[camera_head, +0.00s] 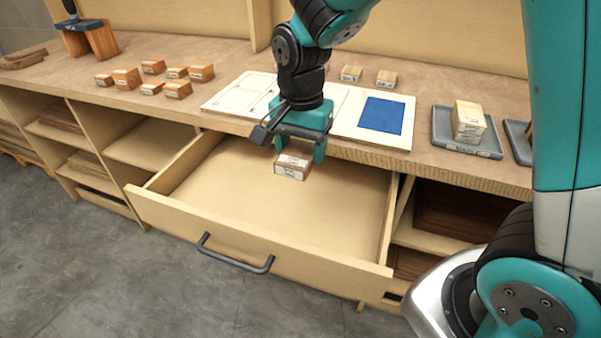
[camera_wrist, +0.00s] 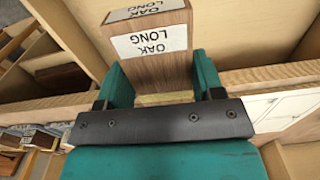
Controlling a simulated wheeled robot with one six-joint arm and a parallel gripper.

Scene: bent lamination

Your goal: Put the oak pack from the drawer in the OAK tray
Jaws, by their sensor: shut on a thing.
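The oak pack (camera_head: 292,166) is a small brown block with white labels. In the wrist view the pack (camera_wrist: 152,65) reads "OAK LONG" on two faces. My gripper (camera_head: 297,152) points down over the open drawer (camera_head: 240,222) and is shut on the pack, with one green finger on each side. The wrist view shows both fingers (camera_wrist: 160,82) against the pack's sides. I cannot tell whether the pack touches the drawer floor. No tray label can be read as OAK here.
A grey tray (camera_head: 443,138) at the right of the bench holds pale blocks. A second grey tray (camera_head: 517,138) is partly hidden by my arm. A white board with a blue square (camera_head: 381,114) lies behind the drawer. Several orange-brown blocks (camera_head: 127,78) stand at left.

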